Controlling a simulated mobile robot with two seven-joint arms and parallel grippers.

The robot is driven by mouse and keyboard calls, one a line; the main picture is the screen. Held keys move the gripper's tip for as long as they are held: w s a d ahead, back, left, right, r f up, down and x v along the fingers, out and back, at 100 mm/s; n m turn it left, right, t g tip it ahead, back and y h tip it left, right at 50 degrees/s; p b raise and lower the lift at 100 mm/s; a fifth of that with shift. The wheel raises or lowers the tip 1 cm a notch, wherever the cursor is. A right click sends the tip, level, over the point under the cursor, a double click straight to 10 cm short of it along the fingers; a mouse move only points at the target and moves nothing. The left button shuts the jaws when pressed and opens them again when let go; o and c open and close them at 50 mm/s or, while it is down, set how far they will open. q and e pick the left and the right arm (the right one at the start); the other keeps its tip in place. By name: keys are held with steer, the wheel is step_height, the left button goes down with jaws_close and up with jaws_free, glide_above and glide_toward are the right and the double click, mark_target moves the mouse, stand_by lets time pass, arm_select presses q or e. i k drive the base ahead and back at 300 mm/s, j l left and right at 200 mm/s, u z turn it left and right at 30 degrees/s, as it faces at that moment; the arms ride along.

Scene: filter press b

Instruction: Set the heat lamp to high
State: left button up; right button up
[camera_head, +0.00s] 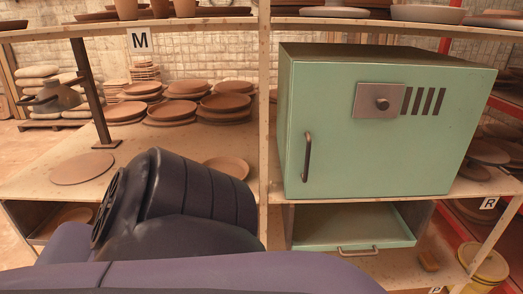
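A dark metal stand on the left of the shelf carries what looks like the heat lamp (58,97), a dark head on the pole's left side. Its pole (90,98) rises from a flat base, and a round clay disc (82,168) lies below the head. I cannot make out a switch or setting on it. A pale green cabinet (300,120) stands on the right, with a round knob (382,104) on a grey plate beside dark vent slots, and a vertical handle (308,156). A dark purple arm part of mine fills the lower left foreground. Neither gripper is in view.
Several stacks of clay plates (172,108) stand on the shelf behind the lamp. A wooden upright (264,100) divides the shelf from the cabinet. Below the cabinet is a green open tray (352,228) with a handle. A yellow bucket (488,268) is at lower right.

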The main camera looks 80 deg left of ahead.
mark_target(54, 97)
steer(key=u, duration=3.05)
